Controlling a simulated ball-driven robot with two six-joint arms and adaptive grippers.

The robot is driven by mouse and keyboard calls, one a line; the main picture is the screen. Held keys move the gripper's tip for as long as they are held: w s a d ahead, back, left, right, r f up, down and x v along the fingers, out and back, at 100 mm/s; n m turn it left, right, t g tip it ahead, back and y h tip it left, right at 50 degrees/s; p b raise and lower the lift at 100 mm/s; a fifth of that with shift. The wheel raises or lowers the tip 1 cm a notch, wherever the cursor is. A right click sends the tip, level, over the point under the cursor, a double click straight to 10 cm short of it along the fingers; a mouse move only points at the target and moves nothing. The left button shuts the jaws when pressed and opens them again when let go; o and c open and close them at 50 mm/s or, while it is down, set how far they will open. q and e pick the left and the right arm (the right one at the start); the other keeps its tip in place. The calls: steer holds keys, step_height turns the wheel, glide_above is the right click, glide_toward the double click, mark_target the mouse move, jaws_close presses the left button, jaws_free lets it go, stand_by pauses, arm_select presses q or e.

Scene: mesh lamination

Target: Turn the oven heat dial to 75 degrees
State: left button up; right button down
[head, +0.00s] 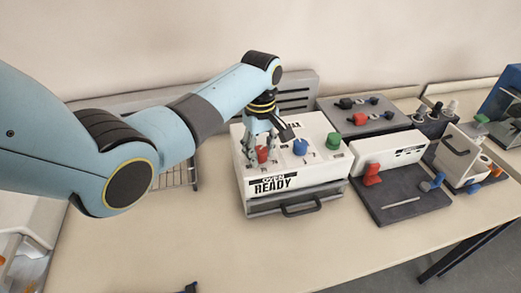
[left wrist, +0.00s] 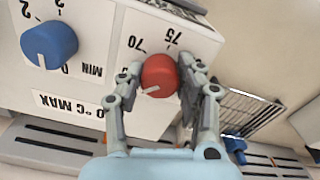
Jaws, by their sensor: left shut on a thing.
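The oven (head: 290,190) is a white box with a grey drawer front and an "OVEN READY" label. Its red heat dial (head: 262,156) is at the left of the top, beside a blue dial (head: 300,147) and a green dial (head: 333,141). My left gripper (head: 262,148) reaches down from above with its fingers on either side of the red dial. In the left wrist view the fingers close on the red dial (left wrist: 160,75). Its white pointer line points to the lower left, away from the printed 70 and 75 above it.
A wire rack (head: 178,175) is left of the oven. A white unit with a red lever (head: 372,174) on a dark base stands close on the right. A dark panel with knobs (head: 362,113) is behind. The table front is mostly clear.

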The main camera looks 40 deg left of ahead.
arm_select(q)
steer(key=m, duration=1.3)
steer(key=shift+m, duration=0.4)
steer(key=m, duration=0.6)
steer(key=shift+a, duration=0.1)
steer(key=m, duration=0.6)
steer(key=shift+m, duration=0.3)
steer(key=o, duration=1.1)
steer(key=shift+o, duration=0.2)
